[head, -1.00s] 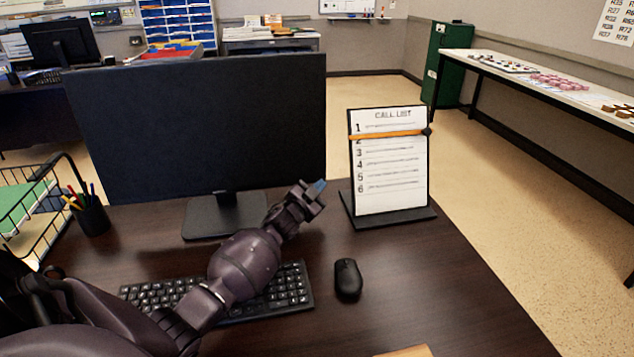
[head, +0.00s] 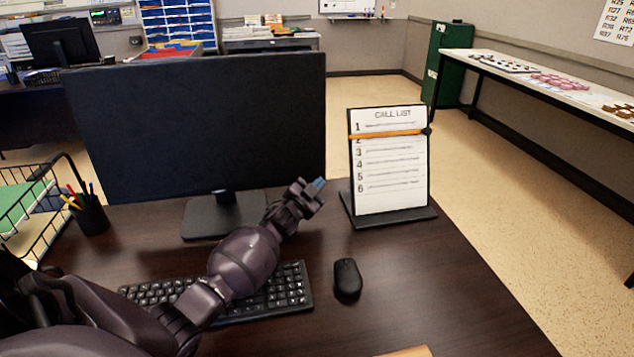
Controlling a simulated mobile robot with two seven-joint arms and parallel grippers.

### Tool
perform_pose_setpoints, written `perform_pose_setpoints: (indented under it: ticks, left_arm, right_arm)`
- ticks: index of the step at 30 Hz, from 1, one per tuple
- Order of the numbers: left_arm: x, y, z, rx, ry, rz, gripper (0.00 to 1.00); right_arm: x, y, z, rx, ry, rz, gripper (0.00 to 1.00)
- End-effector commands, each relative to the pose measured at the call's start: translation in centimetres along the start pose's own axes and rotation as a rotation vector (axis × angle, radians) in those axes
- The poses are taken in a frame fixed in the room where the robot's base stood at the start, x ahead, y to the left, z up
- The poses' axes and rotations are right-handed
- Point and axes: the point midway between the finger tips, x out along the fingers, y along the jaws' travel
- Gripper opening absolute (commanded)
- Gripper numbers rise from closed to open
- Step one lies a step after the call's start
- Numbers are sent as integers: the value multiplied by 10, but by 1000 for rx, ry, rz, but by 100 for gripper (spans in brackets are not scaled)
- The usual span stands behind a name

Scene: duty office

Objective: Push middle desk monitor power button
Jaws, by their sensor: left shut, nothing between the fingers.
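A large black monitor (head: 200,125) stands on its dark base (head: 208,216) on the desk, with its screen dark. I cannot make out a power button on it. My left gripper (head: 319,184) is shut and empty. Its bluish fingertips are in front of the monitor's lower right corner in the picture; I cannot tell whether they touch it. My left arm reaches over the keyboard. My right gripper is not in view.
A call list stand (head: 390,165) is right of the gripper. A keyboard (head: 290,286) lies under my arm, with a mouse (head: 347,278) beside it. A pen cup (head: 92,218) and a wire tray (head: 40,225) are at left.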

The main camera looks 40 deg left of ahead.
Motion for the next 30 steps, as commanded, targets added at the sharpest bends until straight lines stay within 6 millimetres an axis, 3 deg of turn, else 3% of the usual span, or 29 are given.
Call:
perform_pose_setpoints:
  ticks: [22, 30]
  left_arm:
    - [2, -1, 2, 0, 0, 0, 0]
    - [-3, 1, -4, -2, 2, -1, 0]
  right_arm:
    - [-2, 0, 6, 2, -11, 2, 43]
    - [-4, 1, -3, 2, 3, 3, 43]
